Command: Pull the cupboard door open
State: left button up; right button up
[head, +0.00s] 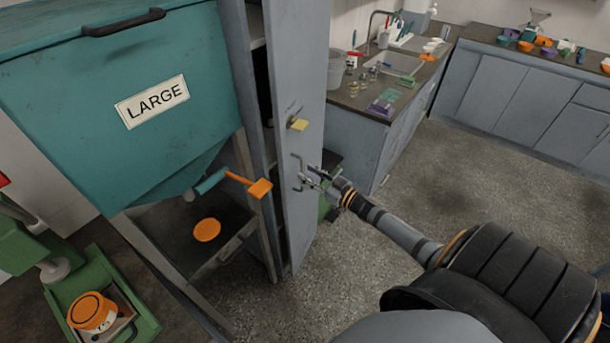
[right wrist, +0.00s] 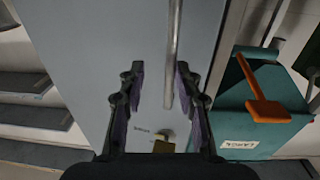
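The cupboard door (head: 298,90) is a tall grey panel with a metal bar handle (head: 297,172). It stands ajar, with dark interior and shelf edges showing to its left. My right gripper (head: 314,177) is at the handle, reaching in from the lower right. In the right wrist view the gripper (right wrist: 160,78) has its two fingers apart, and the handle bar (right wrist: 174,40) runs between them, nearer the right finger. I cannot tell whether a finger touches the bar. My left gripper is not in view.
A yellow block or tag (head: 298,124) sits on the door above the handle. A teal hopper (head: 140,110) marked LARGE with an orange-ended lever (head: 258,187) stands left of the cupboard. A grey counter with a sink (head: 398,64) stands behind. Open floor (head: 470,190) lies to the right.

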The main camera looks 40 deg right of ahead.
jog(key=shift+s+d, duration=0.1)
jog(key=p+v, duration=0.7)
jog(key=v, duration=0.5)
jog(key=shift+d, duration=0.25)
dwell(0.4)
